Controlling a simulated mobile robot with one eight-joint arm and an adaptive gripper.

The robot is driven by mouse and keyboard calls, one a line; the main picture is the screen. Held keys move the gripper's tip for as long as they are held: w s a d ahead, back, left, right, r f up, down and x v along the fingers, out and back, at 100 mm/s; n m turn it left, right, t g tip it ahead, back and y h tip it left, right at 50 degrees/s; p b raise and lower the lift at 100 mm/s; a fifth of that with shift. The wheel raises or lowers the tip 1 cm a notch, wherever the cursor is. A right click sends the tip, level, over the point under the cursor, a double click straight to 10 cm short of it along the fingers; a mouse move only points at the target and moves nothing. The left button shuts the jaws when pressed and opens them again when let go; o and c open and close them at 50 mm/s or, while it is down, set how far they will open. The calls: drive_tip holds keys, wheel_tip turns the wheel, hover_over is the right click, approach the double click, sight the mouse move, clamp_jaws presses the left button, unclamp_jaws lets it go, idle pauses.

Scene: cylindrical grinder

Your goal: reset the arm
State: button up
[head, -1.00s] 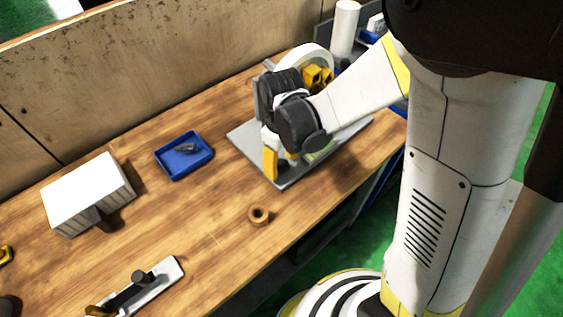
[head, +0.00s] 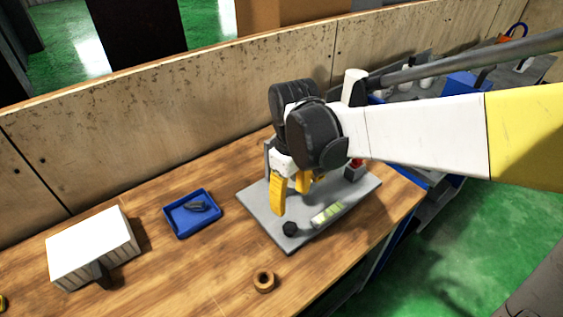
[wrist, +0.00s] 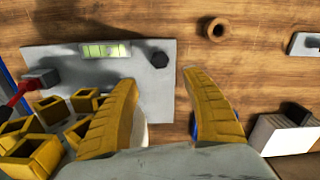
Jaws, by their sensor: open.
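My gripper (head: 291,190) is above the grey base plate (head: 262,224) on the wooden bench, with its yellow fingers pointing down. In the wrist view my gripper (wrist: 163,88) has its two fingers spread wide with nothing between them. The plate (wrist: 152,102) shows below and between the fingers there. Part of the grinder on the plate is hidden behind my wrist in the head view.
A blue tray (head: 181,231) with a dark part, a white box (head: 85,243) and a brown ring (head: 264,281) lie on the bench. A green level (head: 328,214) and black knob (head: 290,229) are on the plate. A wooden wall (head: 200,108) stands behind.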

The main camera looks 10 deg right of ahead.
idle(0.3)
drive_tip(key=s+d+r+m+t, duration=0.5)
drive_tip(key=s+d+m+t, duration=0.2)
drive_tip(key=s+d+m, duration=0.1)
drive_tip(key=shift+s+d+r, duration=0.4)
drive_tip(key=shift+s+d, duration=0.1)
drive_tip(key=shift+d, duration=0.45)
idle(2.1)
